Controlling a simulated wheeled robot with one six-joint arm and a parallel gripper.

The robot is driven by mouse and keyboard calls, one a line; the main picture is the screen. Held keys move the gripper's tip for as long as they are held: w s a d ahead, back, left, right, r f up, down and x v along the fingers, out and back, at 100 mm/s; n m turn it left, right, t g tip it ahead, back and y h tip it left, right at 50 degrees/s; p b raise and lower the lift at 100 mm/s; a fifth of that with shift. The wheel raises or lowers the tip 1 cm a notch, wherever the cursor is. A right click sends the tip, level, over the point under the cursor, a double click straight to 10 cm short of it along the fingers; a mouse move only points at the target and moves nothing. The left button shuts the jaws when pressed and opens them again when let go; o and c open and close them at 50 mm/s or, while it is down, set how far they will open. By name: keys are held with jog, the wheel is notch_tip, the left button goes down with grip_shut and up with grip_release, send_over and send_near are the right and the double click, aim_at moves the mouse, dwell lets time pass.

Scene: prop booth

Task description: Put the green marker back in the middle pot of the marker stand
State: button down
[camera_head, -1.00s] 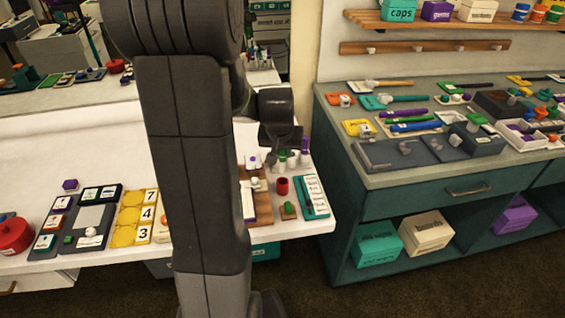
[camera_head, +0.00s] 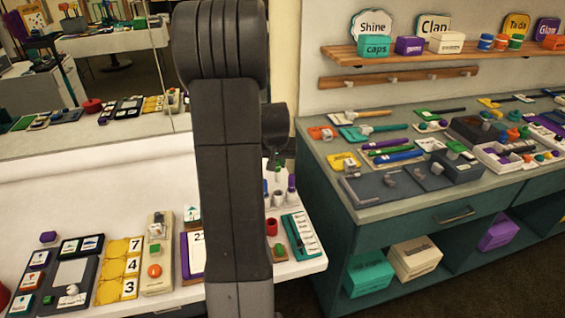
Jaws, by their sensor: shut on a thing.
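The marker stand's small grey pots (camera_head: 278,198) are at the right part of the white counter, partly hidden behind my arm. A purple marker (camera_head: 291,183) stands upright in the right pot. The left pot is mostly hidden by my arm.
A purple-edged board (camera_head: 192,253) and yellow number tray (camera_head: 120,268) lie left of my arm. A teal workbench (camera_head: 330,210) with many props stands to the right.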

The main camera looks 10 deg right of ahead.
aim_at(278, 178)
jog(key=shift+f+b, duration=2.65)
jog(key=shift+f, duration=1.1)
jog(key=c, duration=1.2)
grip_release()
jog(key=shift+c, duration=0.2)
jog(key=shift+r, duration=0.15)
jog(key=v, duration=1.3)
jog(key=shift+r, duration=0.3)
jog(key=shift+f, duration=0.1)
jog(key=x, duration=1.2)
jog(key=shift+f, duration=0.2)
jog(key=shift+s, duration=0.15)
